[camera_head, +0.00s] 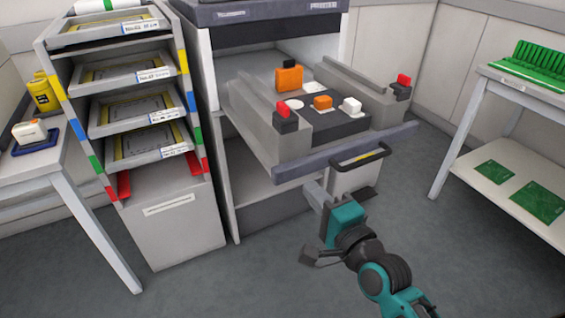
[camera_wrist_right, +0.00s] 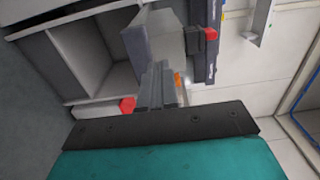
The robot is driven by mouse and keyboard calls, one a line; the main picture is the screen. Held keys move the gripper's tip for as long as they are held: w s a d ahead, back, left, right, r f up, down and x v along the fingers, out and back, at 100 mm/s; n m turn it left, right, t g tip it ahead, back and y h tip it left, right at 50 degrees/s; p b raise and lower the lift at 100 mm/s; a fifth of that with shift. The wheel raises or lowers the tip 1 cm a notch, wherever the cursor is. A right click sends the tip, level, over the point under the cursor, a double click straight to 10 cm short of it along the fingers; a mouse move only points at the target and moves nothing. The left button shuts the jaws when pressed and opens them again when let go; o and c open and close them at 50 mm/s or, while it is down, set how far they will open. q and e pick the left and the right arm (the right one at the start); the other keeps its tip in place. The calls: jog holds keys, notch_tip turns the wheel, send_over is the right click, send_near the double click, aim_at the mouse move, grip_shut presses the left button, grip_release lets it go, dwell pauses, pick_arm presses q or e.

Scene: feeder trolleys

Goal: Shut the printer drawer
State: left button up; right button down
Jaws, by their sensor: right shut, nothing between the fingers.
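The printer drawer (camera_head: 290,168) is pulled out of the grey printer cabinet (camera_head: 255,60), with a dark front bar and a black and yellow handle (camera_head: 362,155). Inside lie an orange block, a smaller orange piece, a white piece and a round white disc; dark clamps with red tops stand at its sides. My right gripper (camera_head: 312,190) is shut and empty, just below and in front of the drawer's front bar, left of the handle. Its fingers also show in the right wrist view (camera_wrist_right: 158,80), close to grey drawer parts; contact cannot be told. My left gripper is not in view.
A rack of labelled trays (camera_head: 135,110) stands left of the printer. A white table (camera_head: 30,165) with a yellow container is at far left. A shelf trolley (camera_head: 510,150) with green boards is at right. The floor before the drawer is clear apart from my arm.

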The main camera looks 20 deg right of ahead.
aim_at(280, 152)
jog(key=w, duration=0.3)
jog(key=w+b, duration=0.1)
jog(key=w, duration=0.3)
jog(key=w+a+b, duration=0.1)
jog(key=w, duration=0.3)
jog(key=shift+w, duration=0.1)
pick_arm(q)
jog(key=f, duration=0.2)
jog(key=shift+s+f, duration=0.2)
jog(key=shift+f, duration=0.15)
pick_arm(e)
jog(key=shift+w, duration=0.15)
